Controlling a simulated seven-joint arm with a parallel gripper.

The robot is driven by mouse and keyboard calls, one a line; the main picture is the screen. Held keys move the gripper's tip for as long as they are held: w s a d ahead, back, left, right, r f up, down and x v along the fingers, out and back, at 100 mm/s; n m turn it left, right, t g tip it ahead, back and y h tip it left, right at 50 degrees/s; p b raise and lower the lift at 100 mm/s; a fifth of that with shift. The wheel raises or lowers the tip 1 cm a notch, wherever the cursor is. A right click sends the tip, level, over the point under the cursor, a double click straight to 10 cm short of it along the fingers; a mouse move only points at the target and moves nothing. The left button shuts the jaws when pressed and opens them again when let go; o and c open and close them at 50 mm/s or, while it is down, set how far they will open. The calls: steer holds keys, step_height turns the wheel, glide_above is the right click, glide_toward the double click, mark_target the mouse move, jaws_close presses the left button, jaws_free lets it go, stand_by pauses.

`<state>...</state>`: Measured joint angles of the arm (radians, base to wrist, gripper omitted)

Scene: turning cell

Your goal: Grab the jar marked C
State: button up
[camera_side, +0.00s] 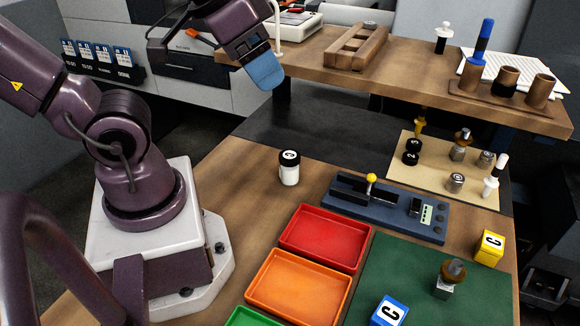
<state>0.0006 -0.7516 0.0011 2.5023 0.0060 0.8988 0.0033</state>
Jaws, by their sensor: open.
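The jar marked C (289,170) is a small white jar with a black lid, and the letter C shows on the lid. It stands upright on the wooden table, behind the red tray and left of the dark blue device. My gripper (264,74) is in the air at the top of the view, above the jar in the picture and apart from it. A blue finger pad shows, and the other finger is mostly hidden. The gripper is open, with nothing seen in it.
A red tray (282,241) and an orange tray (255,291) lie in front of the jar. A dark blue device with a yellow knob (371,178) stands to its right. A raised wooden shelf (421,88) runs behind.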

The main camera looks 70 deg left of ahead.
stand_by(0.3)
steer(key=shift+o, duration=0.9)
steer(key=shift+d, duration=0.1)
